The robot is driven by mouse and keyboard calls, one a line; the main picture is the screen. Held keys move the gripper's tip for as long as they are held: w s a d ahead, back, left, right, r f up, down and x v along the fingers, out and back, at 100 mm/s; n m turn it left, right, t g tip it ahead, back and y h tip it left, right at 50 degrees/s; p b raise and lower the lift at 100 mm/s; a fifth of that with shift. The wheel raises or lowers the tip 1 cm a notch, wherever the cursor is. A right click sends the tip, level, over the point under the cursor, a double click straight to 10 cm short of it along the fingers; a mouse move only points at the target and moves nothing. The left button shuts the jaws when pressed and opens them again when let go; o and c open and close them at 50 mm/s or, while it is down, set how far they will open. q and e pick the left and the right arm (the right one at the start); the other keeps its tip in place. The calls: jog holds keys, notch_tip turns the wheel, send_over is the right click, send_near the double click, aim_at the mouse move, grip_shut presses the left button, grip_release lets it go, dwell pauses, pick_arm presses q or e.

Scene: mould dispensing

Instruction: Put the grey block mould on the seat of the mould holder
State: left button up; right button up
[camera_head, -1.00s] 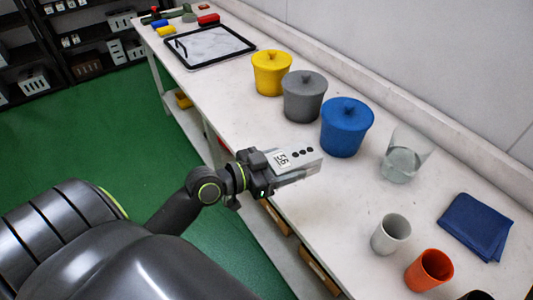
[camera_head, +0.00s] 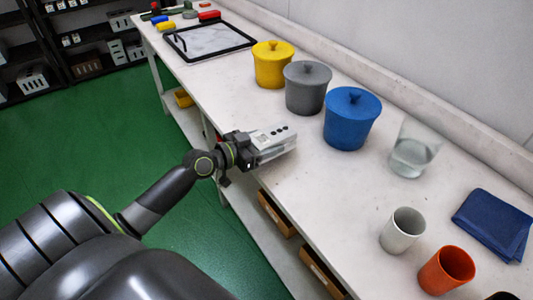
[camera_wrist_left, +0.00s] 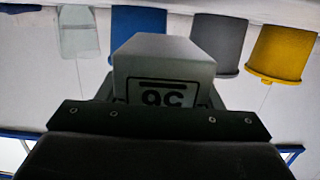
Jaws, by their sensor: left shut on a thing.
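The grey block mould (camera_head: 272,138) is a light grey box with dark dots on top and a label. My left gripper (camera_head: 250,150) is shut on it and holds it over the near edge of the table, in front of the lidded pots. In the left wrist view the block (camera_wrist_left: 164,60) sticks out beyond the dark gripper body (camera_wrist_left: 160,118), with a dark-lettered label facing the camera. I cannot make out the mould holder or its seat for certain. My right gripper is not in view.
On the white table (camera_head: 330,180) stand yellow (camera_head: 272,68), grey (camera_head: 306,90) and blue (camera_head: 350,122) lidded pots, a glass (camera_head: 412,152), a white cup (camera_head: 402,232) and an orange cup (camera_head: 446,270). A blue cloth (camera_head: 492,225) lies right. A black-framed tray (camera_head: 210,42) lies farther back.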

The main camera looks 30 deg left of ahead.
pick_arm(q)
jog(key=shift+f+b, duration=0.5)
jog(key=shift+f, duration=1.2)
jog(key=o, duration=1.5)
jog(key=shift+f, duration=0.15)
jog(key=shift+o, duration=0.2)
jog(key=shift+s+a, duration=0.1)
jog(key=shift+s, duration=0.25)
jog(key=b+v, duration=0.5)
jog(key=v, duration=0.6)
